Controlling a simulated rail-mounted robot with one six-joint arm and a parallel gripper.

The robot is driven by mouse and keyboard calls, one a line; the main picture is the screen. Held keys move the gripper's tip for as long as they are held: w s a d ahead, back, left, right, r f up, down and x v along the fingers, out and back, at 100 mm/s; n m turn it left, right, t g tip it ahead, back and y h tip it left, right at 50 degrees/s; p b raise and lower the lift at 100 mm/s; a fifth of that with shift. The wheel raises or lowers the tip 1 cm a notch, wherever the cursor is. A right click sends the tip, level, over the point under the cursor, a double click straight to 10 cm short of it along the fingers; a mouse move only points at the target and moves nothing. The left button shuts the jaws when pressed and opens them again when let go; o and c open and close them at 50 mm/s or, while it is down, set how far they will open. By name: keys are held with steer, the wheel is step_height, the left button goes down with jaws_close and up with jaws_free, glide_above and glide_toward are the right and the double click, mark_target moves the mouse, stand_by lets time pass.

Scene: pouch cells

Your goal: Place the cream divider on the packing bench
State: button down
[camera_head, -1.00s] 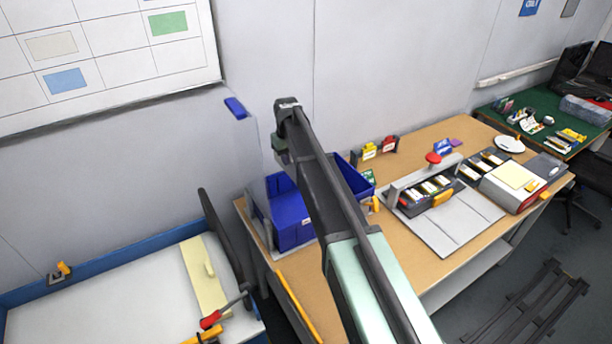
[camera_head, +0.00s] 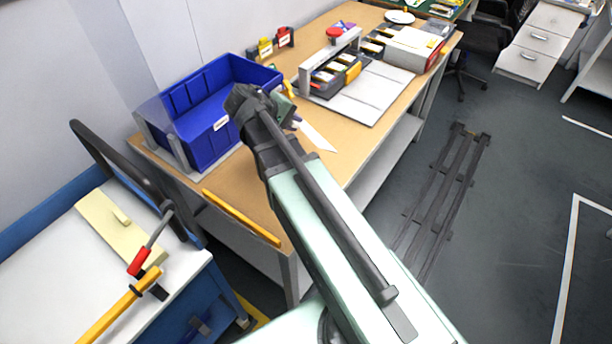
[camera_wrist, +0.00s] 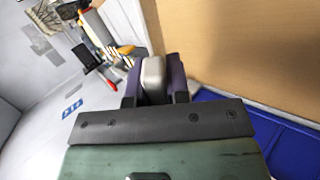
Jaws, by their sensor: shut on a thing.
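The cream divider (camera_head: 112,228), a flat pale-yellow plate with a small raised grip, lies on the white-topped cart at the left of the head view. The packing bench (camera_head: 345,170) has a tan wooden top. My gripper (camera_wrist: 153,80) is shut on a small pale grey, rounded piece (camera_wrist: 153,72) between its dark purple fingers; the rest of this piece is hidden. In the head view my arm reaches over the bench beside the blue bin, and its fingertips are hidden. A white pointed shape (camera_head: 318,137) shows beside the arm; I cannot tell whether it is held.
The blue bin (camera_head: 208,150) stands on the bench left of my arm. A grey-white board (camera_head: 368,95) and a rack of cells (camera_head: 335,72) lie further back. A yellow strip (camera_head: 240,217) runs along the near edge. A red-handled tool (camera_head: 140,260) is on the cart.

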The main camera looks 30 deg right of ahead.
steer(key=shift+s+d+f, duration=0.2)
steer(key=shift+s+d, duration=0.2)
step_height(320, 180, down, 10)
steer(key=b, duration=1)
steer(key=shift+a, duration=0.1)
steer(key=c, duration=1.2)
jaws_free()
steer(key=shift+c, duration=0.2)
steer(key=p+v, duration=0.5)
steer(key=v, duration=0.3)
steer(key=shift+a, duration=0.1)
